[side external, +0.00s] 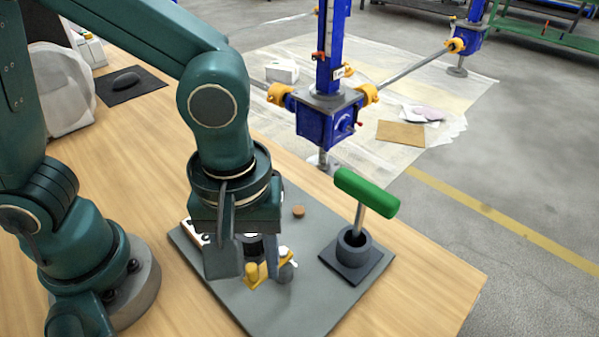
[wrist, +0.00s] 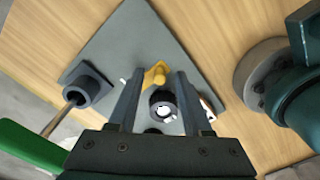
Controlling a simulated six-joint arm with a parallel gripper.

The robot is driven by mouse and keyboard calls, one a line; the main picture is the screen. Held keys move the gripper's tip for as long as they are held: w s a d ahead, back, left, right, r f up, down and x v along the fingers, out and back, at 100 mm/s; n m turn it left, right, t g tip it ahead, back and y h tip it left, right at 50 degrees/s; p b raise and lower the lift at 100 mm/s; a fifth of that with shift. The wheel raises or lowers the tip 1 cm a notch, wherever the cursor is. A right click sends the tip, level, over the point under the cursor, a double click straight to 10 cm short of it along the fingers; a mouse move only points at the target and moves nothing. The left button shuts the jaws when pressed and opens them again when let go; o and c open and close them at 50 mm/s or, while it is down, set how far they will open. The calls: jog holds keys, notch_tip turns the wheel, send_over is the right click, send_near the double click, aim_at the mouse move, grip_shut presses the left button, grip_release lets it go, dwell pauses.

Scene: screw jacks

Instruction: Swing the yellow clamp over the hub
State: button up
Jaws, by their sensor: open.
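The yellow clamp (side external: 262,275) is low on the grey plate (side external: 300,312) under my gripper. In the wrist view the yellow clamp (wrist: 155,75) lies just beyond the hub (wrist: 162,104), a dark round piece with a bright centre; it does not appear to cover that centre. My gripper (side external: 246,272) points down over this spot, its fingers apart. In the wrist view my gripper (wrist: 159,76) has one finger on each side of the hub and clamp. I cannot tell whether either finger touches the clamp. In the side view the fingers hide much of the hub.
A green-handled tool (side external: 366,192) stands tilted in a dark socket block (side external: 352,255) at the plate's right. A small brown disc (side external: 298,211) lies near the plate's back edge. Bare wooden table (side external: 425,285) is at the right. A blue screw jack (side external: 327,115) stands behind on the floor.

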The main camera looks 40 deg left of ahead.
jog(key=shift+c, duration=0.2)
grip_shut()
jog(key=shift+a, duration=0.1)
jog(key=m, duration=0.1)
jog(key=a+m, duration=0.1)
jog(key=m, duration=0.2)
jog(key=shift+w+a, duration=0.25)
jog(key=shift+a, duration=0.1)
jog(key=m, duration=0.1)
jog(key=a+m, duration=0.1)
jog(key=m, duration=0.1)
jog(key=w+m, duration=0.1)
jog(key=shift+a+m, duration=0.3)
jog(key=shift+m, duration=0.1)
jog(key=m, duration=0.1)
jog(key=w+m, duration=0.1)
jog(key=m, duration=0.1)
jog(key=w+a+m, duration=0.1)
jog(key=m, duration=0.1)
jog(key=shift+a, duration=0.1)
jog(key=shift+w+a+m, duration=0.1)
jog(key=shift+w+m, duration=0.3)
jog(key=shift+m, duration=0.6)
jog(key=shift+w+m, duration=0.4)
jog(key=shift+m, duration=0.6)
jog(key=shift+w, duration=0.1)
